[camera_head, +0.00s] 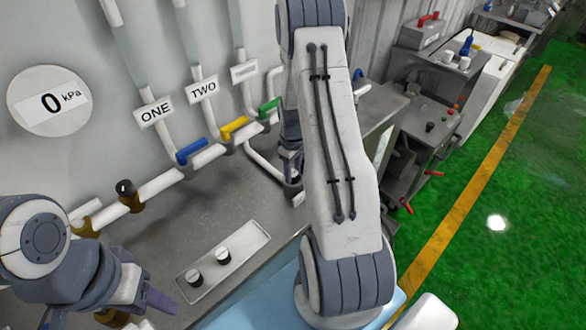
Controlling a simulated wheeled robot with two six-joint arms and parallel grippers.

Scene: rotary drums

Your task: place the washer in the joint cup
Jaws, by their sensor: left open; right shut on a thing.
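My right arm rises through the middle of the view and hides much of the bench behind it. My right gripper (291,166) shows only in part, dark and small, at the left edge of that arm. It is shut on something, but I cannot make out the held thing. A white pipe end (297,198) lies just below it; I cannot tell whether this is the joint cup. I do not see the washer clearly.
A grey bench (130,245) carries white pipes with blue (193,152), yellow (233,126) and green (268,107) valve handles. A panel with two knobs (222,256) lies near the front. Green floor is clear at right.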

